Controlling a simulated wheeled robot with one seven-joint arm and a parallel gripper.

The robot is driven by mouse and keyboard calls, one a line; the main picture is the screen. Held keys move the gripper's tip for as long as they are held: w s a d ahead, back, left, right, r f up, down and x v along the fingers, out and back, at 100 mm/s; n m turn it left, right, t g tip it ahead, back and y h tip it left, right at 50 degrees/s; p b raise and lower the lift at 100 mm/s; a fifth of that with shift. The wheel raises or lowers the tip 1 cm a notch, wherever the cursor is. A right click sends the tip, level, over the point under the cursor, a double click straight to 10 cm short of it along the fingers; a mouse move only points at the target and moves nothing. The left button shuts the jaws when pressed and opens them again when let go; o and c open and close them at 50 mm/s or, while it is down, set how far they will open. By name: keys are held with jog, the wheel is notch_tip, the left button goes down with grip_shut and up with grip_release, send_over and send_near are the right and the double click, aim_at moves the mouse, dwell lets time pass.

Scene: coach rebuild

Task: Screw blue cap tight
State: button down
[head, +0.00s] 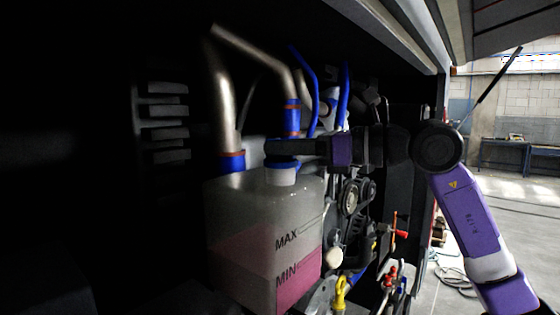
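The blue cap (283,162) sits over the short white neck (283,176) on top of a translucent tank. My gripper (290,148) reaches in from the right at the height of the cap. Its dark near finger lies across the cap and hides most of it; only some blue shows around the finger. The far finger is hidden, so I cannot tell whether the fingers press on the cap or stand apart from it. The tank (240,212) holds pink liquid and carries MAX and MIN marks.
A metal pipe with a blue sleeve (231,161) stands left of the cap, and another blue-sleeved pipe (292,118) rises close behind it. Blue hoses (308,85) run above. Pulleys (351,195) and a yellow-handled part (340,292) lie right of the tank.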

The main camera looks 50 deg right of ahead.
jog(key=shift+f+h, duration=0.1)
jog(key=shift+h, duration=0.2)
jog(key=m+h, duration=0.1)
jog(key=h, duration=0.1)
jog(key=m+h+b, duration=0.1)
jog(key=m+h, duration=0.1)
jog(key=shift+a+t+b, duration=0.2)
jog(key=shift+t+b, duration=0.1)
jog(key=shift+t, duration=0.1)
jog(key=shift+d+m+h+b, duration=0.1)
jog(key=shift+m+h+b, duration=0.65)
jog(key=shift+m+h, duration=1.1)
jog(key=shift+n+h, duration=0.35)
jog(key=shift+g+h+b, duration=0.3)
jog(key=shift+h+b, duration=0.05)
jog(key=shift+h, duration=0.05)
jog(key=shift+m+h, duration=0.3)
jog(key=shift+m, duration=0.1)
jog(key=shift+m+g+h+b, duration=0.3)
jog(key=shift+m+h+b, duration=0.3)
jog(key=shift+h+b, duration=0.15)
jog(key=shift+m+g+h+b, duration=1)
jog(key=shift+m+h+b, duration=0.4)
jog(key=shift+h+b, duration=0.4)
